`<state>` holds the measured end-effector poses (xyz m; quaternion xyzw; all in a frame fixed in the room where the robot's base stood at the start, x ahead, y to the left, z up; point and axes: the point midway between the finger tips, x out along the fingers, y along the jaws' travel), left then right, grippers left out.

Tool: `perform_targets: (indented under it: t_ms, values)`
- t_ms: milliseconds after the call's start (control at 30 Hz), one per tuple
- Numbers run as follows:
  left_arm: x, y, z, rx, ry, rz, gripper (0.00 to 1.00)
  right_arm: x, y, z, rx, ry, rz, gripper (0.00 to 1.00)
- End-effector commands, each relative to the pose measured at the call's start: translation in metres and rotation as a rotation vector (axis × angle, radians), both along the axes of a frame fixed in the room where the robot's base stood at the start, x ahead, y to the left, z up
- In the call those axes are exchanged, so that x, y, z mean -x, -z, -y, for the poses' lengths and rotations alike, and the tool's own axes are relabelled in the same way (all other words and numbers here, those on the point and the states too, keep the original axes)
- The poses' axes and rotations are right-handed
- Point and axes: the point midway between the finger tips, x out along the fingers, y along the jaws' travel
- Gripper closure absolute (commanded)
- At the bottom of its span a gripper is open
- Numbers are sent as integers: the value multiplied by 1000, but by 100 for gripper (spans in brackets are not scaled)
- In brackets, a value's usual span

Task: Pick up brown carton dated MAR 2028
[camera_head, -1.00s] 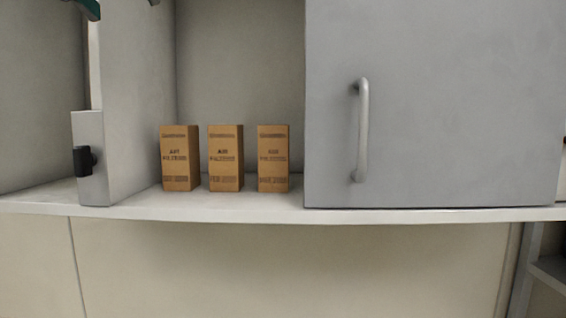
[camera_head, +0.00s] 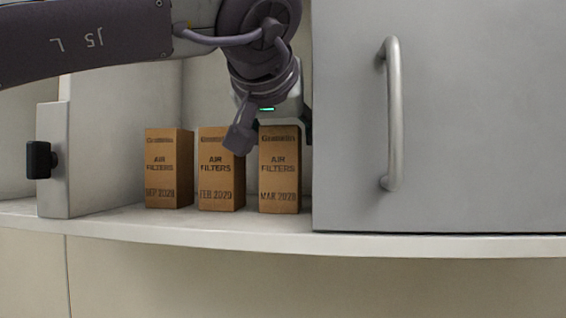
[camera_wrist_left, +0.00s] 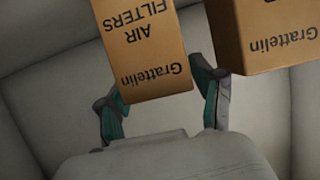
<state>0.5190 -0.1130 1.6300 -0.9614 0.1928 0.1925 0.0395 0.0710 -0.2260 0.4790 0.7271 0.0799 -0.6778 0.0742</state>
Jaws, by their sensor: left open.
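The brown carton dated MAR 2028 (camera_head: 280,185) stands upright at the right of a row of three on the shelf, beside the grey door. My left gripper (camera_head: 279,125) is at its top, partly hidden by my arm. In the left wrist view, the open fingers (camera_wrist_left: 160,88) lie on either side of the upper end of a carton (camera_wrist_left: 144,55), which appears upside down with its date out of frame. By its place in the row, this is the MAR 2028 carton. I cannot tell whether a finger touches it. My right gripper is not in view.
The FEB 2029 carton (camera_head: 216,185) stands close to the left, and also shows at the right of the left wrist view (camera_wrist_left: 265,35). A third carton (camera_head: 162,175) is farther left. The grey door (camera_head: 350,150) with its handle (camera_head: 393,115) bounds the right side.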

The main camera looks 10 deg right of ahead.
Motion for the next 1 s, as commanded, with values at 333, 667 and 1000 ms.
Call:
perform_targets:
  t_ms: [333,667,1000]
  values:
    - [-20,9,8,1,0,1,33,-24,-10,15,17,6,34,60]
    - [-20,8,8,2,1,0,72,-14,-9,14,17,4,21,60]
    - [-19,8,8,3,0,1,82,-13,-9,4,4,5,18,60]
